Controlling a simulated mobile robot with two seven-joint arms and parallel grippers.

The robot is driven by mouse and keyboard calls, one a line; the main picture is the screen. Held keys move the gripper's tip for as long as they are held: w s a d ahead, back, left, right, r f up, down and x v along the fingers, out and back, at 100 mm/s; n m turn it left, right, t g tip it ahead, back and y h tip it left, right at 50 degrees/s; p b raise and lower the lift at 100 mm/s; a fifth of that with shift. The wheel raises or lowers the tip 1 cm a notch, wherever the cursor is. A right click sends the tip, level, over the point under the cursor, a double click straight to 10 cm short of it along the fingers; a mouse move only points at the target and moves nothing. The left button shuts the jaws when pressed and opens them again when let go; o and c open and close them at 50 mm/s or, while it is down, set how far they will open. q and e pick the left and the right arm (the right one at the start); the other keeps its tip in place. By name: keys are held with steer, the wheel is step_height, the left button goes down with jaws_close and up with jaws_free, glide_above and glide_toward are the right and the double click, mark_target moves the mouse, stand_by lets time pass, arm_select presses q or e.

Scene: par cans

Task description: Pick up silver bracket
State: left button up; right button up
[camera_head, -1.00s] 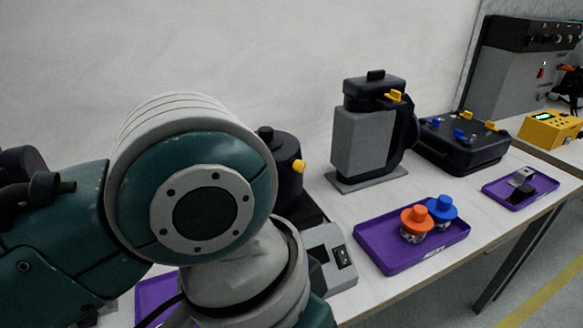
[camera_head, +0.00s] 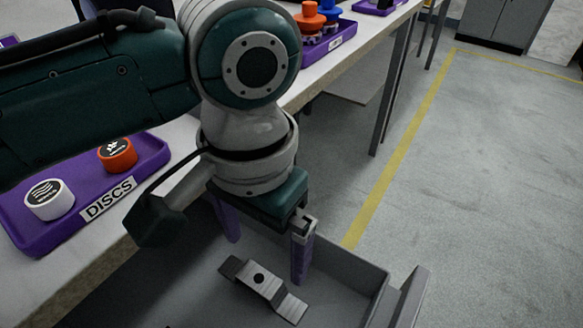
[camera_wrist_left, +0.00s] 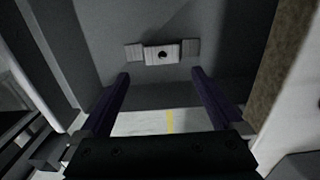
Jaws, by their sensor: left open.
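The silver bracket (camera_head: 264,287) is a bent metal piece with a dark round hole. It lies on the floor of a grey bin (camera_head: 345,273) in the head view. In the left wrist view the bracket (camera_wrist_left: 163,52) lies crosswise beyond the fingertips. My left gripper (camera_head: 266,262) points down over the bin with its two purple fingers spread wide. In the left wrist view the gripper (camera_wrist_left: 160,74) is open, and nothing is between its fingers. The bracket is apart from the fingers. My right gripper is not in view.
A purple tray labelled DISCS (camera_head: 110,200) sits on the table to the left, with a white disc (camera_head: 49,199) and an orange disc (camera_head: 117,154). Another purple tray (camera_head: 338,38) holds orange and blue knobbed items. The bin walls surround the bracket. Open floor lies to the right.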

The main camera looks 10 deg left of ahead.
mark_target(259, 279)
arm_select(q)
steer(key=f, duration=0.1)
steer(key=f+b, duration=0.1)
steer(key=f, duration=0.1)
steer(key=s+a+f+b, duration=0.1)
steer(key=f, duration=0.1)
steer(key=shift+f, duration=0.35)
steer(key=shift+d, duration=0.1)
steer(key=c, duration=1.4)
steer(key=shift+r, duration=0.1)
steer(key=shift+r, duration=0.1)
step_height(259, 279, up, 20)
steer(key=p, duration=0.7)
steer(key=shift+p, duration=0.4)
